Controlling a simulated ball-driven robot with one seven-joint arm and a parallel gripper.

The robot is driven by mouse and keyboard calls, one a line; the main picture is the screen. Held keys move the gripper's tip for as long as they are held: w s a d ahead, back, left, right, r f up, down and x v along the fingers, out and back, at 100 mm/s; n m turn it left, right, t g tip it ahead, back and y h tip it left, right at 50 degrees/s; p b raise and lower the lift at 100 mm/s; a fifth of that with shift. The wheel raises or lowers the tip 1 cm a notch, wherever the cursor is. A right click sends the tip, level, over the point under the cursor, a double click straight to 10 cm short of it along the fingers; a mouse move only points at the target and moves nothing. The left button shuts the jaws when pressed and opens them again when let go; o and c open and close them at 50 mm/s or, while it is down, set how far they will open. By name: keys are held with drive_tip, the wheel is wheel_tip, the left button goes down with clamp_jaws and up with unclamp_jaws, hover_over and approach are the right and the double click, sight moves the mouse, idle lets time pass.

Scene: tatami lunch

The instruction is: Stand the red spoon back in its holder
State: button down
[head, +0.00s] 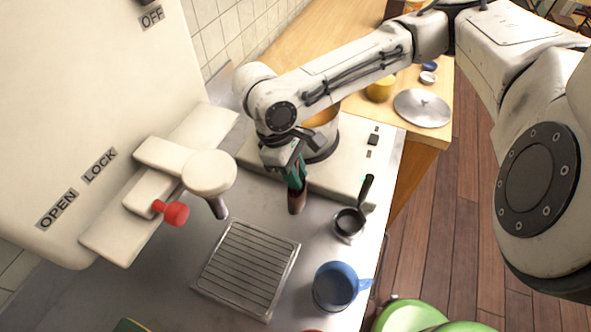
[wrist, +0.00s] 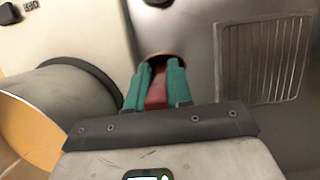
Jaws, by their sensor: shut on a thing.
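My gripper (head: 296,184) points down over the brown cylindrical holder (head: 297,203) on the grey counter. In the wrist view, the teal fingers of my gripper (wrist: 159,72) are shut on the red spoon (wrist: 157,93), of which a red piece shows between them. The round rim of the holder (wrist: 165,54) shows just beyond the fingertips. The fingers and the rim hide the spoon's lower end, so I cannot tell how deep it reaches. In the head view the spoon is hidden by the fingers.
A slatted metal drip tray (head: 247,268), a blue cup (head: 336,286) and a dark ladle-like cup (head: 349,221) stand nearby. A white machine with a red knob (head: 176,213) is at left. A pot (head: 321,131) on a white base stands close behind my gripper.

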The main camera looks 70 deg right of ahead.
drive_tip(key=shift+f, duration=0.15)
drive_tip(key=shift+c, duration=1.9)
unclamp_jaws()
drive_tip(key=shift+r+p, duration=3.5)
drive_tip(key=shift+p, duration=0.15)
